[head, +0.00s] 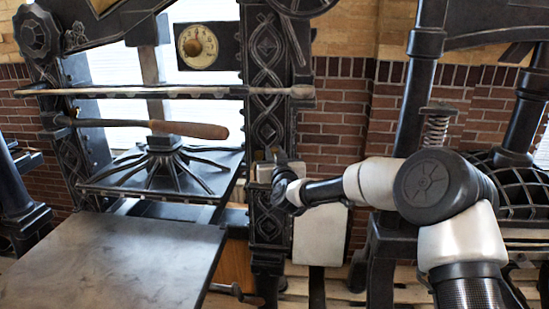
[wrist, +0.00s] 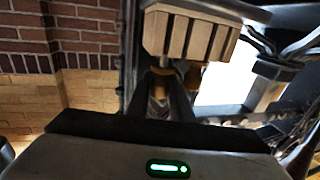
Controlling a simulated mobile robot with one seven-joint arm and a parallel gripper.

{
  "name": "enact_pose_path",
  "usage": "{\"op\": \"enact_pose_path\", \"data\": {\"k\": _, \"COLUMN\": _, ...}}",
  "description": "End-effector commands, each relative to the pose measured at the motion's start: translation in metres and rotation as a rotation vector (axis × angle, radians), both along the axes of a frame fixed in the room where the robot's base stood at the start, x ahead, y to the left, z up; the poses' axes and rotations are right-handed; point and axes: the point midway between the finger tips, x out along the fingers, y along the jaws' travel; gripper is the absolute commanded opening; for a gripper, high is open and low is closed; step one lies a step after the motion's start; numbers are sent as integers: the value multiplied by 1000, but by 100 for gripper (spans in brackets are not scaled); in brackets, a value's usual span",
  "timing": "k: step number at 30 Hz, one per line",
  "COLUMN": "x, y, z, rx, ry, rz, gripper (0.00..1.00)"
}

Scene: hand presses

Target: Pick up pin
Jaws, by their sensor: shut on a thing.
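My gripper (wrist: 168,80) reaches from my arm toward the ornate black upright of the hand press in the head view, where its tip (head: 275,168) lies close to that upright. In the wrist view its two dark fingers run up from the gripper body and are shut on a small greyish piece, which I take for the pin (wrist: 159,86). The pin is mostly hidden by the fingers and in shadow. I cannot make out the pin in the head view. I cannot tell whether it still touches the press.
A pale grooved block (wrist: 190,36) is just beyond the fingertips. The press has a long bar with a wooden handle (head: 188,129), a ribbed platen (head: 117,183) and a flat bed (head: 110,265) at lower left. Another press (head: 410,120) stands right, before a brick wall (head: 340,110).

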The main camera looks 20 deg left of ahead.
Motion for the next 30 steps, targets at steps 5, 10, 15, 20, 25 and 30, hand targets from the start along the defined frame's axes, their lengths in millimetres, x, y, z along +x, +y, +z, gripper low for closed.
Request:
{"op": "enact_pose_path", "data": {"k": 5, "x": 0, "y": 0, "z": 28, "rx": 2, "ry": -6, "rz": -2, "gripper": 0}}
{"op": "enact_pose_path", "data": {"k": 10, "x": 0, "y": 1, "z": 55, "rx": 1, "ry": -6, "rz": -1, "gripper": 0}}
{"op": "enact_pose_path", "data": {"k": 15, "x": -23, "y": -13, "z": 57, "rx": -3, "ry": -4, "rz": -1, "gripper": 0}}
{"op": "enact_pose_path", "data": {"k": 20, "x": -60, "y": -33, "z": 57, "rx": -3, "ry": -4, "rz": -1, "gripper": 0}}
{"op": "enact_pose_path", "data": {"k": 25, "x": -102, "y": -55, "z": 57, "rx": -4, "ry": -6, "rz": -1, "gripper": 0}}
{"op": "enact_pose_path", "data": {"k": 30, "x": -134, "y": -74, "z": 57, "rx": -3, "ry": -4, "rz": -2, "gripper": 0}}
